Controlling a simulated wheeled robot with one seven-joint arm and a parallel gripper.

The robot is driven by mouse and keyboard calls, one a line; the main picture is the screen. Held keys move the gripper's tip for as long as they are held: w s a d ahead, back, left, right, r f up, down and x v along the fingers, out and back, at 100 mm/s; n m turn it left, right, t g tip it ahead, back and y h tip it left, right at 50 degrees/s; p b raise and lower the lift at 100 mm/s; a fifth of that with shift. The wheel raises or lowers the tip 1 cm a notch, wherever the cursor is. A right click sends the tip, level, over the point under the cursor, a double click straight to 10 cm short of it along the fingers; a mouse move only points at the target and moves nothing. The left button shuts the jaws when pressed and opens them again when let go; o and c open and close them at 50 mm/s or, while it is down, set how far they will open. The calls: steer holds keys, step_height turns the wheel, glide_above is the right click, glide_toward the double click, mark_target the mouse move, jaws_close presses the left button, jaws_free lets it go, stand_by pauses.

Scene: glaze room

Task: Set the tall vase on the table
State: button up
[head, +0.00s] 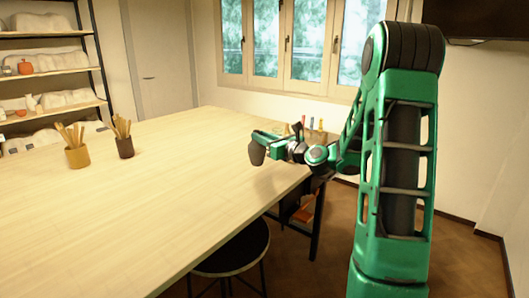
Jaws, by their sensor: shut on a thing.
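A dark brown vase (257,154) is at the far right part of the pale wooden table (170,200). My gripper (268,142) reaches in from the right and is shut on the vase. The vase looks roughly upright and small at this distance. A soft shadow lies on the tabletop below and in front of it. I cannot tell whether its base touches the table or hangs a little above it. The fingertips are small and partly merge with the vase.
A tan pot (77,157) and a dark pot (125,147), both holding tools, stand at the table's left. Several small upright items (312,124) are behind my gripper. A black stool (233,250) stands at the near edge. The table's middle is clear.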

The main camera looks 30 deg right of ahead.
steer(key=shift+s+d+f, duration=0.15)
steer(key=shift+f, duration=0.65)
steer(key=shift+s+d+f, duration=0.1)
steer(key=shift+d+f, duration=0.05)
steer(key=shift+f, duration=0.6)
steer(key=shift+s+d+f, duration=0.15)
steer(key=shift+f, duration=0.65)
steer(key=o, duration=0.9)
glide_toward(264, 148)
steer(key=shift+s+d, duration=0.1)
steer(key=shift+s, duration=0.55)
steer(key=shift+s+d, duration=0.15)
steer(key=shift+s, duration=0.45)
